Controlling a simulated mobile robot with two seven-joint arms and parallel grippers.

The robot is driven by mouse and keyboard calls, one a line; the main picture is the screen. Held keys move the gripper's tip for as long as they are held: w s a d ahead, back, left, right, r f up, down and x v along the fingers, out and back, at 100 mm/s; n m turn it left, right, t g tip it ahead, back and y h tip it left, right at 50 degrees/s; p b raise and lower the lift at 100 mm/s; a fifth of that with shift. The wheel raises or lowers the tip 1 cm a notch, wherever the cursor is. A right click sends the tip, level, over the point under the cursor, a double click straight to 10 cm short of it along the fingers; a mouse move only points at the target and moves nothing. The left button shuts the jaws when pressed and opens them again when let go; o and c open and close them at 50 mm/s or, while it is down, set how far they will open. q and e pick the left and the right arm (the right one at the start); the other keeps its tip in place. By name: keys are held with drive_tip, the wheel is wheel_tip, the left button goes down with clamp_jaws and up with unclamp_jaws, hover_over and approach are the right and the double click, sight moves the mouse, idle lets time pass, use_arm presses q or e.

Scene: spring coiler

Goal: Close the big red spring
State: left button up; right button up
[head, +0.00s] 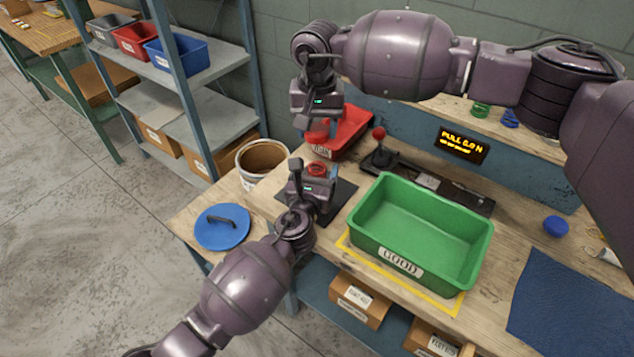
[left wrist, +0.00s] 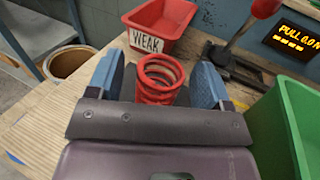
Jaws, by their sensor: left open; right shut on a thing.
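The big red spring (left wrist: 160,78) stands upright between the two blue fingers of my left gripper (left wrist: 156,86), with gaps on both sides. In the head view the spring (head: 316,169) shows as a small red top between the fingers of my left gripper (head: 315,176), above a dark mat (head: 340,197). My left gripper is open around it. My right gripper (head: 317,127) hangs above the spring and is shut on a small red thing (head: 316,137); what it is, I cannot tell. The right gripper is not visible in the left wrist view.
A red bin marked WEAK (head: 353,128) stands behind the spring. A green bin marked GOOD (head: 420,225) is to the right. A lever device with a red knob (head: 379,133) and a display (head: 462,144) are behind. A bucket (head: 263,160) and blue disc (head: 222,227) are left.

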use_arm(q)
drive_tip(key=shift+w, duration=0.25)
drive_tip(key=shift+c, duration=0.2)
clamp_jaws()
use_arm(e)
drive_tip(key=shift+f, duration=2.45)
drive_tip(key=shift+f, duration=0.9)
drive_tip(key=shift+f, duration=0.35)
use_arm(q)
drive_tip(key=shift+s+d+r, duration=0.1)
drive_tip(key=shift+d, duration=0.15)
use_arm(e)
drive_tip(key=shift+s+d+f, duration=0.15)
drive_tip(key=shift+f, duration=0.6)
use_arm(q)
drive_tip(key=shift+a, duration=0.15)
use_arm(e)
drive_tip(key=shift+r, duration=0.6)
